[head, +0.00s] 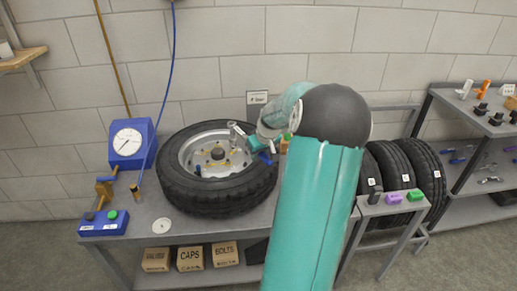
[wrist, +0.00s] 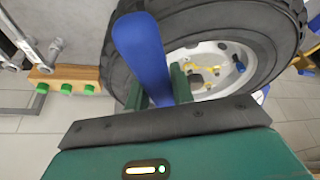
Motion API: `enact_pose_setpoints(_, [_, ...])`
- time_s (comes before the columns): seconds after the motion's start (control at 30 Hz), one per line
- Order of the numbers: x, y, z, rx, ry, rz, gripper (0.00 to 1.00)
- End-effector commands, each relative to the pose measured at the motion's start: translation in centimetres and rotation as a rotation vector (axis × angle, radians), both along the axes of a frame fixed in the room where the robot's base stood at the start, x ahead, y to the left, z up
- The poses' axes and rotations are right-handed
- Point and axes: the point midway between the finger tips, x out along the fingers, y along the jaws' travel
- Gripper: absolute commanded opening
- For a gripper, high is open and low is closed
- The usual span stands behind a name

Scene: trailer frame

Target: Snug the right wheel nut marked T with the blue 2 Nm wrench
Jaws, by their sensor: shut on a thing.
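The tyre with its silver wheel (head: 185,160) lies on the bench in the head view. In the wrist view the wheel (wrist: 225,52) is ahead, with yellow marks around its hub (wrist: 197,78). The nuts are small there, and I cannot make out a T. My gripper (wrist: 160,90) is shut on a blue-handled tool (wrist: 142,50), which looks like the blue wrench. The handle sticks up between the green fingers; its working end is hidden. In the head view my gripper (head: 258,146) is over the wheel's right side, partly hidden by my arm. I cannot tell whether the tool touches a nut.
A blue gauge (head: 130,142) and a blue box (head: 103,223) stand on the bench's left. Boxes marked CAPS (head: 190,259) and BOLTS (head: 224,255) are below. A wooden rack with green knobs (wrist: 65,78) shows in the wrist view. Spare tyres (head: 390,165) and shelves stand right.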

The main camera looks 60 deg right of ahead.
Motion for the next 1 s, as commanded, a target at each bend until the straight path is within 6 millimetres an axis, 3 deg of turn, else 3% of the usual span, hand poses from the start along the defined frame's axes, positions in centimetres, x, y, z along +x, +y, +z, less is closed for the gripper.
enact_pose_setpoints(1.0, [0.2,0.0,-1.6,-0.002,-0.002,0.002,0.00])
